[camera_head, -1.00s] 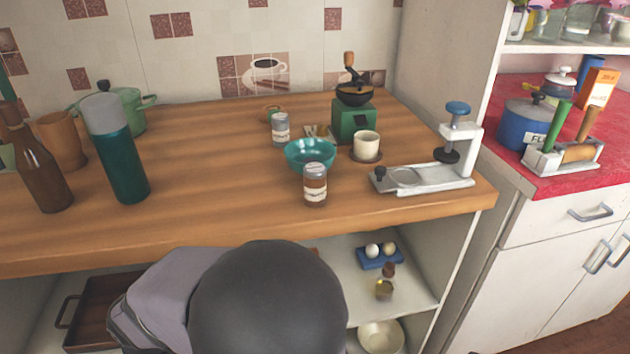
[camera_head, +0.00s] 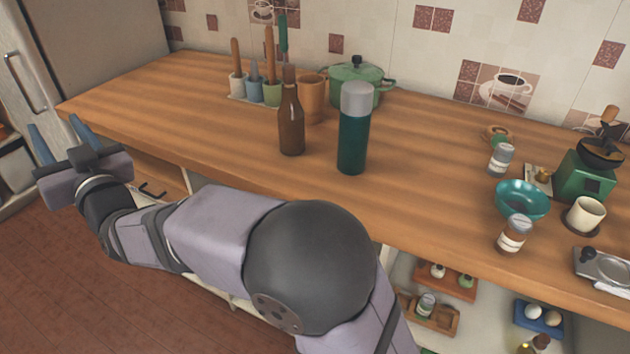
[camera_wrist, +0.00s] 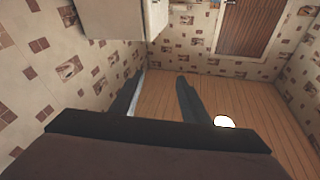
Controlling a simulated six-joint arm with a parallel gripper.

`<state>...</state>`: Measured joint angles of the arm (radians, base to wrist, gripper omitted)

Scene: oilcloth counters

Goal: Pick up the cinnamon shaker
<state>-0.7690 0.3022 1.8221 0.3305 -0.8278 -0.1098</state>
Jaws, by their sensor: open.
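A shaker with brown contents and a pale label (camera_head: 513,234) stands upright on the wooden counter, at the right of the head view, just in front of the teal bowl. A similar shaker with paler contents (camera_head: 501,160) stands behind the bowl. Their labels are too small to read; the brown contents suggest cinnamon. My gripper (camera_head: 53,123) is open and empty at the far left, off the counter's front edge and far from both shakers. In the wrist view my gripper's two fingers (camera_wrist: 160,78) are apart with nothing between them; no shaker shows there.
The teal bowl (camera_head: 522,200), white cup (camera_head: 586,214) and green grinder (camera_head: 584,178) crowd the brown shaker. A brown bottle (camera_head: 291,125) and green flask (camera_head: 353,135) stand mid-counter. Between flask and bowl the counter (camera_head: 430,165) is clear. Another jar (camera_head: 426,305) sits on the shelf below.

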